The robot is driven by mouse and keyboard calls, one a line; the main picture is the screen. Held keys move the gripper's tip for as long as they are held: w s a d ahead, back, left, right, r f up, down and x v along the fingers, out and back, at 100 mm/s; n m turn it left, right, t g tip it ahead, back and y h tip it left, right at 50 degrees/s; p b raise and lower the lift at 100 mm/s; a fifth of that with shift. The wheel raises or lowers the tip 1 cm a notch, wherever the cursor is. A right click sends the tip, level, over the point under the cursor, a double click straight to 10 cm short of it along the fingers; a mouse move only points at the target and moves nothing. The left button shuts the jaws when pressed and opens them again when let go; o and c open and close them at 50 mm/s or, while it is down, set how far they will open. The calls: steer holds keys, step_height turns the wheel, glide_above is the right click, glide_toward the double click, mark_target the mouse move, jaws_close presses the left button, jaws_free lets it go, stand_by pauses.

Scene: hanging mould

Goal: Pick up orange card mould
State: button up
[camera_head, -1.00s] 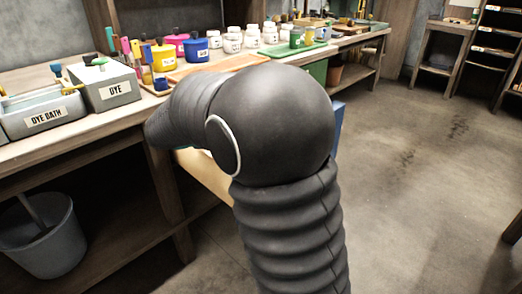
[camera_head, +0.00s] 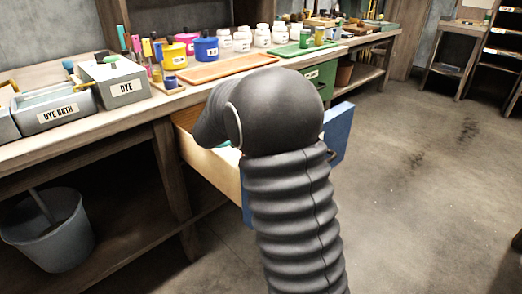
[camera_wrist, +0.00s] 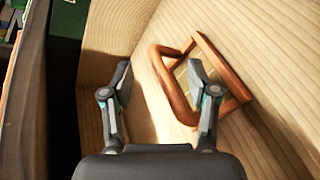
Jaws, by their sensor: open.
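The orange card mould (camera_wrist: 169,86) is an orange-brown frame with a pale mesh panel, seen in the wrist view. It lies tilted in the picture on a beige wood-grained surface that appears to be inside the open drawer (camera_head: 211,168). My gripper (camera_wrist: 160,68) is open above it, its fingers spread. The mould's left bar shows between the fingers, and the right finger overlaps its middle. No contact can be made out. In the head view my arm hides the gripper and the mould.
The drawer's blue front (camera_head: 341,127) stands out from the bench. A dark side edge (camera_wrist: 62,75) runs close left of my gripper. On the bench are a dye box (camera_head: 115,84), a dye bath (camera_head: 55,111), an orange tray (camera_head: 228,68) and several white jars. The floor at right is clear.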

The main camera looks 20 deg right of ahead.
steer(key=x, duration=0.4)
steer(key=shift+d, duration=0.25)
jaws_close()
